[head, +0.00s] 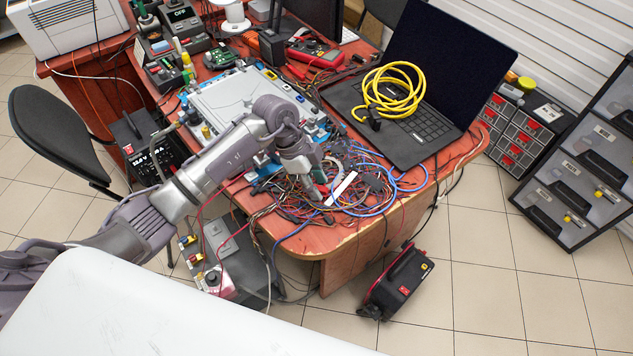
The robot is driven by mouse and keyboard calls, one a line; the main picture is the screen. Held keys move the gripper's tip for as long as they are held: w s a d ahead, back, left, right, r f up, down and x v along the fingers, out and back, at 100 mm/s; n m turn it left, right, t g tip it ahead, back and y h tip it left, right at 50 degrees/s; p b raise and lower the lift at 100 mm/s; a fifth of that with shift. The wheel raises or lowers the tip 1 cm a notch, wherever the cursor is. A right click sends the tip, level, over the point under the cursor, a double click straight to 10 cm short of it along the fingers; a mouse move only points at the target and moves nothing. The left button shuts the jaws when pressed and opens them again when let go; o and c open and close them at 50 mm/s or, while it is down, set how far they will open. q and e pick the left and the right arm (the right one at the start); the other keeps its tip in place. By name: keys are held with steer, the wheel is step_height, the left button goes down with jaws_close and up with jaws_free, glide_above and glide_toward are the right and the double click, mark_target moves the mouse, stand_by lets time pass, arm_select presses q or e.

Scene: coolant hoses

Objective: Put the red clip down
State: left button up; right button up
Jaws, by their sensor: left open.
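My left gripper (318,192) reaches down over a tangle of cables (362,185) at the front corner of the red-brown table (352,238). It is open. A small red spot (321,187) shows close beside its fingers. It is too small to tell whether this is the red clip, and I cannot make out the clip for certain elsewhere. Whether the fingers touch the cables is also unclear. My right gripper is not in view.
A laptop (425,128) with a coiled yellow cable (388,92) lies behind the tangle. A pale grey panel (228,98) and a red multimeter (316,52) are further back. A black-and-red case (397,283) stands on the floor. Little bare tabletop shows near the gripper.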

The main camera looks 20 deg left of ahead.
arm_select(q)
steer(key=v, duration=1.2)
steer(key=shift+d, duration=0.1)
